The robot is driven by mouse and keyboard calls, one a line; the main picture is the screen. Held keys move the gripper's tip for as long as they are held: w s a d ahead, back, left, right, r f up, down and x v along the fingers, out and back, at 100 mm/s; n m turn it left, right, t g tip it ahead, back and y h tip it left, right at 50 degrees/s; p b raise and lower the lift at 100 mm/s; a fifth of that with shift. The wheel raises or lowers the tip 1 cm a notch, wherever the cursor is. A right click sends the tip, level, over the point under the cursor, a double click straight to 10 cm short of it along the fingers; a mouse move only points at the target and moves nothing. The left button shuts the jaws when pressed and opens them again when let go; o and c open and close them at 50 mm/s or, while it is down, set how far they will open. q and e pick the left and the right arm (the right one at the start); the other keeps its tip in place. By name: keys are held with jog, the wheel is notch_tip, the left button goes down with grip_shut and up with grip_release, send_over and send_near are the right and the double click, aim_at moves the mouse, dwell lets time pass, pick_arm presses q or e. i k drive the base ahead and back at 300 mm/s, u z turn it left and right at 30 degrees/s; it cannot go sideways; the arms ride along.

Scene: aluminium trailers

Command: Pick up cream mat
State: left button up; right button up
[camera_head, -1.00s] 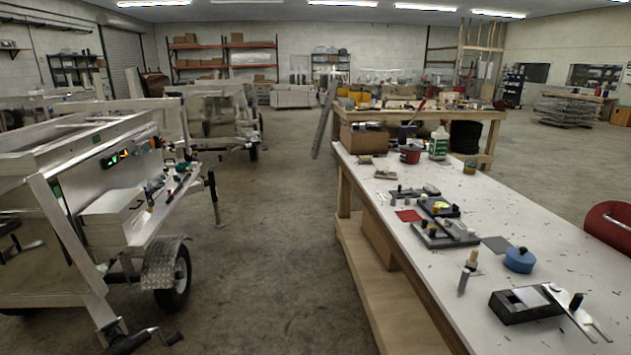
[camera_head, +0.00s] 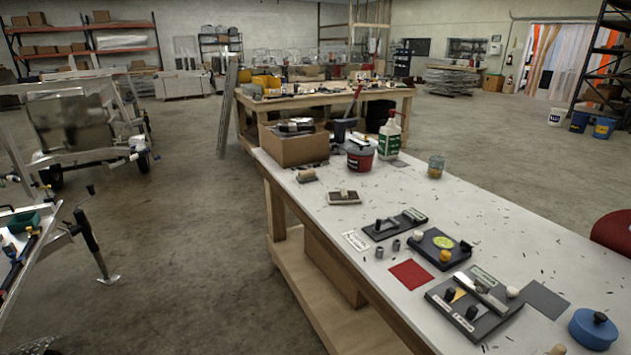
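On the white workbench (camera_head: 480,226) lie several flat pieces. A small off-white rectangle (camera_head: 355,240) with dark marks lies near the left edge; I cannot tell whether it is the cream mat. A red square mat (camera_head: 410,274) lies nearer, flat and uncovered. A grey mat (camera_head: 545,299) lies to the right, beside a black board with handles (camera_head: 474,305). No other cream piece can be made out. Neither of my grippers shows in the view.
The bench also holds a blue round tin (camera_head: 593,329), a board with a yellow label (camera_head: 439,248), a dark red tub (camera_head: 360,155), a green-and-white bottle (camera_head: 390,135) and a cardboard box (camera_head: 293,146). A trailer (camera_head: 80,125) stands left. The floor (camera_head: 190,260) between is clear.

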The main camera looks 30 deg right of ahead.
aim_at(342, 196)
jog(key=i, duration=2.55)
jog(key=z, duration=3)
jog(key=i, duration=0.45)
jog(key=u, duration=0.05)
